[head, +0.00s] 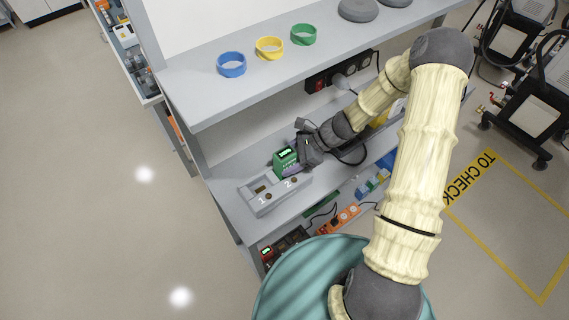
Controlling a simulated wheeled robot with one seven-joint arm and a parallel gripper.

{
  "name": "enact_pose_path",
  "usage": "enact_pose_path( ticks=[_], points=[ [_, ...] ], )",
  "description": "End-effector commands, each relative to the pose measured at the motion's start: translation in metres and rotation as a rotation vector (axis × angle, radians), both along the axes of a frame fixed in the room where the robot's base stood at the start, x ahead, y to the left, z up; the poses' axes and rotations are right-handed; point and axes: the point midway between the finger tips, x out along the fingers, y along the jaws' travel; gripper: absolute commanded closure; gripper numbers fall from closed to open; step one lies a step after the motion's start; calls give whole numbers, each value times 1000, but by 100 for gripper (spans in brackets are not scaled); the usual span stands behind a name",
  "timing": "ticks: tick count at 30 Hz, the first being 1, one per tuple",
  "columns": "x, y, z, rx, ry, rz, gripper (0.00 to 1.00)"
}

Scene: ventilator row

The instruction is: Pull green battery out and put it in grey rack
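The green battery (285,159) stands upright on the middle shelf, with a small lit display on its top. It is just behind the grey rack (259,209), which has places marked 1 and 2. My gripper (300,154) is at the right side of the battery, with its fingers pointing left towards it. The fingertips are partly hidden and small, so I cannot tell whether they are closed on the battery or only beside it. The battery's bottom and what it rests on are hard to make out.
An upper shelf (215,92) overhangs the middle one and carries blue (231,64), yellow (269,48) and green (303,34) rings. A black socket strip (322,82) is on the back wall. Orange (338,219) and dark devices with cables fill the level below. Left floor is clear.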

Motion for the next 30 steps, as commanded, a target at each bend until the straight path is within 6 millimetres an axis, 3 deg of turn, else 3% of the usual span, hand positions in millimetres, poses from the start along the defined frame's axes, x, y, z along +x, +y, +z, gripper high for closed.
enact_pose_path(
  ticks=[2, 6, 9, 30],
  points=[
    [0, 0, 1, 1, 0, 0, 43],
    [0, 0, 1, 1, -1, -1, 71],
    [1, 0, 1, 2, -1, 0, 85],
    [1, 0, 19, 1, -1, 0, 85]
  ],
)
